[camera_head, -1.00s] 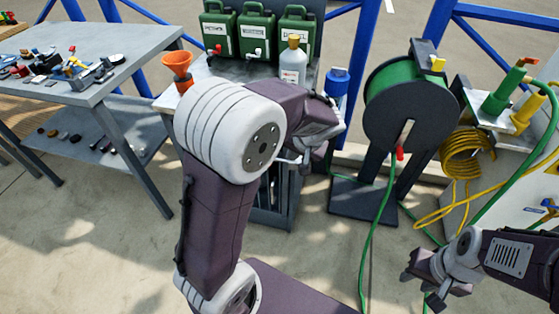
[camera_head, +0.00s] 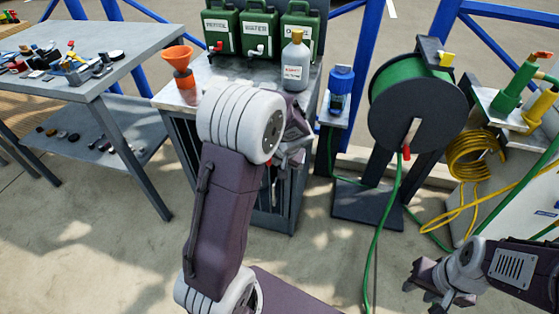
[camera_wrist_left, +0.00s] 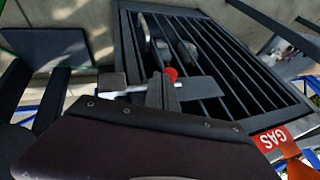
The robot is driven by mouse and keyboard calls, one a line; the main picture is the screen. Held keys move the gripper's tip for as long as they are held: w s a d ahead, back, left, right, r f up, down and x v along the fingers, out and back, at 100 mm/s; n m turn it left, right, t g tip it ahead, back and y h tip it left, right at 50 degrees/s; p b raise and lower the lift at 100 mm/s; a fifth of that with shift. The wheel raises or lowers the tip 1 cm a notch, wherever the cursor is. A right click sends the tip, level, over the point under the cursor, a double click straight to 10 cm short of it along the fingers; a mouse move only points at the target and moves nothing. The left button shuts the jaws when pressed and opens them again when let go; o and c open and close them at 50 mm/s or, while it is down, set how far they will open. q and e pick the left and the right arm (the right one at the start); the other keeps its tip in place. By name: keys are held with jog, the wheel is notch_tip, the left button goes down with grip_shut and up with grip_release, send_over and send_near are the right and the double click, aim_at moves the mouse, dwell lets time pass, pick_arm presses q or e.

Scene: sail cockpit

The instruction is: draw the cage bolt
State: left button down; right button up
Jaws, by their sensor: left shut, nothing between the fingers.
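The cage (camera_wrist_left: 215,25), a dark frame with parallel bars, fills much of the left wrist view. It also shows under the metal bench in the head view (camera_head: 270,212), partly behind my left arm. A bolt with a pale rod (camera_wrist_left: 137,88) and a red knob (camera_wrist_left: 170,74) lies at the cage edge. My left gripper (camera_wrist_left: 163,92) is shut and empty, its fingertips close beside the red knob; I cannot tell whether they touch. In the head view my left gripper (camera_head: 285,168) is in front of the cage. My right gripper (camera_head: 430,284) is low at the right; its jaw gap is unclear.
Green canisters (camera_head: 259,32), a white bottle (camera_head: 296,65) and an orange funnel (camera_head: 178,62) stand on the bench. A hose reel (camera_head: 410,110) stands right of it, with its green hose hanging to the floor. A red GAS label (camera_wrist_left: 272,138) is near the cage corner.

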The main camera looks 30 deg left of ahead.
pick_arm(q)
jog(key=a, duration=0.2)
jog(key=s+a, duration=0.1)
jog(key=a, duration=0.2)
jog(key=shift+s+b, duration=0.1)
jog(key=shift+b, duration=0.25)
pick_arm(e)
jog(key=shift+f, duration=0.35)
pick_arm(q)
jog(key=shift+d+r, duration=0.1)
pick_arm(e)
jog(key=shift+d+r, duration=0.1)
jog(key=shift+r, duration=0.05)
